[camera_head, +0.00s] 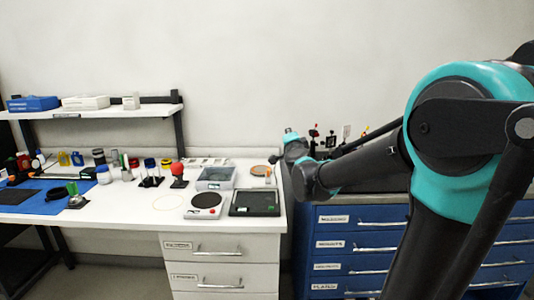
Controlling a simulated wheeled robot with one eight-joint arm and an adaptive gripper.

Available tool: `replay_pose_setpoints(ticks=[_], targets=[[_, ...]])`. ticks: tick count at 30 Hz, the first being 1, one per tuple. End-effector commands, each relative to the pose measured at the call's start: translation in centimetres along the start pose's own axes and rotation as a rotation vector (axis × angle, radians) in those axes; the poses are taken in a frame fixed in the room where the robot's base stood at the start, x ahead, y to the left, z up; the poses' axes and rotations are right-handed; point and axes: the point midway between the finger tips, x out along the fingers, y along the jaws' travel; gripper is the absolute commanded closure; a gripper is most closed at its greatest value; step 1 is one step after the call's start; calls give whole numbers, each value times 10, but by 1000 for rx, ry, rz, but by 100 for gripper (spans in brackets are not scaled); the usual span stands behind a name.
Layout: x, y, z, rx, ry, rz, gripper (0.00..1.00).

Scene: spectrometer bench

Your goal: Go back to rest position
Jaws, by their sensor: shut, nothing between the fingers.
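My arm reaches in from the right, and its far wrist links are above the gap between the white bench (130,215) and the blue drawer cabinet (340,242). I cannot make out the fingers of my gripper; they are hidden or too small behind the wrist links. Nothing held shows at the arm's end.
The bench carries a round-plated device (206,200), a dark tray (255,203), a clear-lidded box (215,178), a blue mat (35,207) and several small bottles. A shelf (100,112) stands at the left. Small items stand on the cabinet behind my arm.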

Motion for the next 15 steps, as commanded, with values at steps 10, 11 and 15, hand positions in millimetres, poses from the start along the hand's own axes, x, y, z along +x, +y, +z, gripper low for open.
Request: replay_pose_setpoints(ticks=[10, 11, 15], targets=[[-126, 119, 69, -559, -540, 126, 100], [-140, 135, 71, -601, -582, 155, 100], [-206, 206, 70, -772, -760, 315, 100]])
